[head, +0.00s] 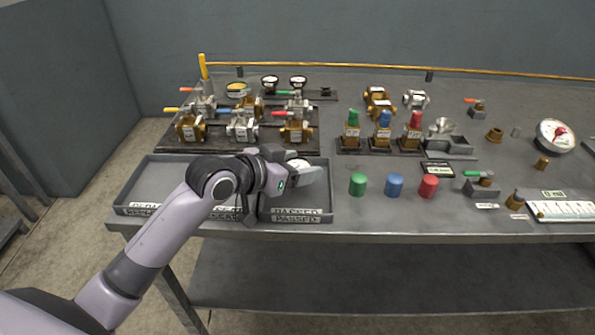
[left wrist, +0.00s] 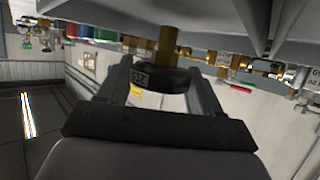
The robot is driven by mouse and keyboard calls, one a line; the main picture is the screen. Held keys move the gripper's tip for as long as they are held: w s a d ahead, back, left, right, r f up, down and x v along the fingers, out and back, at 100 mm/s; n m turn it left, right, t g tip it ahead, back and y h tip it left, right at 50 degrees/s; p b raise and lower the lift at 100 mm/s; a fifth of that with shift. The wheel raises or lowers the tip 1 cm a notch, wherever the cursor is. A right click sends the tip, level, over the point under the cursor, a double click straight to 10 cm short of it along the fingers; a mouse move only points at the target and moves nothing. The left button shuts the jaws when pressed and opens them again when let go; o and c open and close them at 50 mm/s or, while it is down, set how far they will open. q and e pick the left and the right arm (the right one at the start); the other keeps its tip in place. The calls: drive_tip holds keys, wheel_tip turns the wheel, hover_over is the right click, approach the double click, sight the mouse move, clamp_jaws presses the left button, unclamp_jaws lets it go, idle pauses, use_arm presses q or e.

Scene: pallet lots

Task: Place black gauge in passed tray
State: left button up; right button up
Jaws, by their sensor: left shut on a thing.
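The black gauge (left wrist: 152,78) shows in the left wrist view, between my gripper's two fingers, with its brass stem pointing up in the picture. My left gripper (head: 304,172) is shut on it. In the head view the gripper is over the passed tray (head: 297,215), the rightmost of the labelled trays at the table's left front. Only a pale bit of the gauge shows at the gripper there; the rest is hidden. I cannot tell whether the gauge touches the tray. My right gripper is not in view.
Another labelled tray (head: 135,209) lies left of the passed tray, partly behind my arm. A rack of valves and gauges (head: 160,143) stands behind the trays. Green (head: 357,184), blue (head: 394,185) and red (head: 428,186) caps stand to the right.

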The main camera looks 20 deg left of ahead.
use_arm(q)
drive_tip(key=shift+f, duration=0.6)
drive_tip(key=shift+f, duration=0.2)
drive_tip(key=o, duration=1.1)
drive_tip(key=shift+o, duration=0.2)
drive_tip(key=shift+r, duration=0.1)
drive_tip(key=shift+s+a+r, duration=0.1)
drive_tip(key=shift+r, duration=0.05)
drive_tip(key=v, duration=1.1)
drive_tip(key=shift+s+a+r, duration=0.1)
drive_tip(key=shift+s+a, duration=0.1)
drive_tip(key=shift+s, duration=0.15)
